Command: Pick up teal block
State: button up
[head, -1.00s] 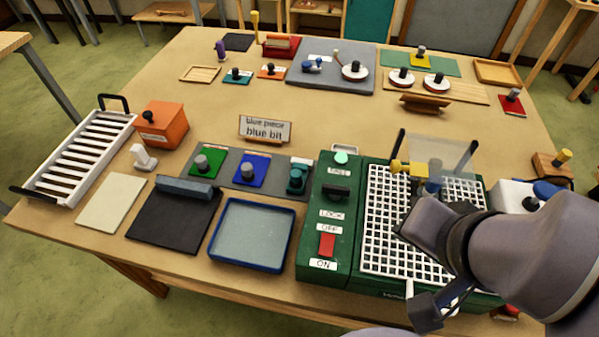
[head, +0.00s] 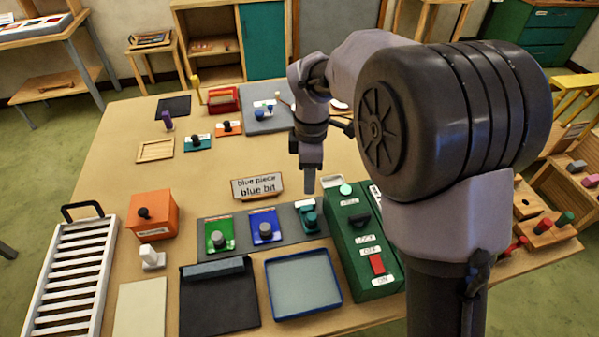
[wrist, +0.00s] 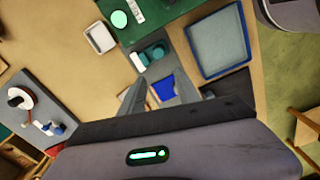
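The teal block (head: 309,217), with a rounded teal top and a pale patch beside it, stands at the right end of a grey strip (head: 285,222), beside the green machine. It also shows in the wrist view (wrist: 155,50), beyond my fingers. My gripper (head: 308,188) points down above the table, just behind the teal block in the head picture, and appears apart from it. In the wrist view the two fingers (wrist: 168,94) are spread with nothing held between them. The blue plate (wrist: 164,88) shows below the gap.
The green machine (head: 348,205) stands close on the right. A blue-rimmed tray (head: 303,284) lies in front, and a "blue piece" sign (head: 257,187) stands behind.

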jog(key=b, duration=0.4)
send_near(311, 216)
notch_tip(311, 216, down, 5)
jog(key=shift+w+f, duration=0.15)
notch_tip(311, 216, down, 5)
jog(key=shift+f+b, duration=0.1)
jog(key=shift+b, duration=1.15)
grip_shut()
